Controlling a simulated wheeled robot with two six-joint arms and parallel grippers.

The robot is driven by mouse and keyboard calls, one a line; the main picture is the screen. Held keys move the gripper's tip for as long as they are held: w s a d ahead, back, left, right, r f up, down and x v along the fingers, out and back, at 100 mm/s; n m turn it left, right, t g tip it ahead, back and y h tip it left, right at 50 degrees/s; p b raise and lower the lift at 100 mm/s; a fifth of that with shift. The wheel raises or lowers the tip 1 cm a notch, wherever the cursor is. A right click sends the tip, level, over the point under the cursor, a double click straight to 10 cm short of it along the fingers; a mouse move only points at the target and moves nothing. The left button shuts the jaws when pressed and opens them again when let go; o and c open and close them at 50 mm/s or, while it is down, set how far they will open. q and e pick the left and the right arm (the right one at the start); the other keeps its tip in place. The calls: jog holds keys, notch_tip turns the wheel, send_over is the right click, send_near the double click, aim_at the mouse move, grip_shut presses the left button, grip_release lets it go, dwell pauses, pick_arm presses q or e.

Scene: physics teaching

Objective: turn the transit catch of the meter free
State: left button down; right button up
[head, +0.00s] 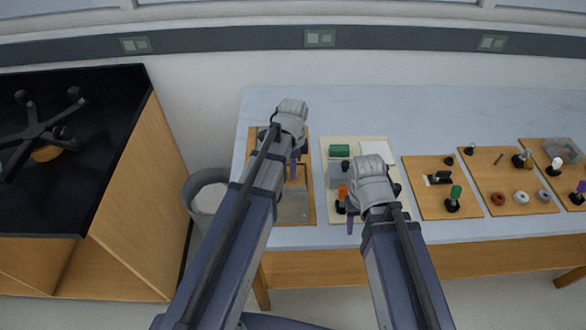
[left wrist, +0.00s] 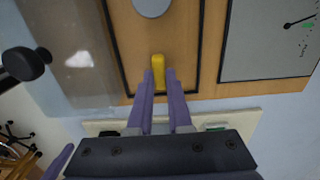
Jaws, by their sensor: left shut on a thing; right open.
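The meter is a wooden board (head: 309,212) at the left end of the table, mostly covered by my left arm in the head view. In the left wrist view its wood face (left wrist: 190,30) carries a pale dial (left wrist: 262,62) with a black needle. The transit catch (left wrist: 158,62) is a small yellow bar on the wood between two dark strips. My left gripper (left wrist: 158,80) has its purple fingers shut on its near end. The catch is hidden in the head view. My right gripper (head: 352,222) is open above the cream board, its fingers partly hidden.
The cream board (head: 330,214) holds a green block (head: 340,151) and an orange-handled part (head: 343,192). More wooden boards (head: 426,204) with small parts stand to the right. A grey bin (head: 208,192) stands left of the table. The table's back strip is clear.

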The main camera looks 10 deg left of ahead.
pick_arm(q)
jog(key=n, duration=0.5)
jog(key=shift+w, duration=0.15)
jog(key=n, duration=0.4)
jog(key=shift+w+a, duration=0.1)
jog(key=shift+a, duration=0.1)
jog(key=n, duration=0.4)
jog(key=shift+a+n, duration=0.1)
jog(key=shift+n, duration=0.3)
jog(key=shift+a+n, duration=0.15)
jog(key=shift+n, duration=1.85)
jog(key=c, duration=0.8)
grip_release()
jog(key=shift+c, duration=0.2)
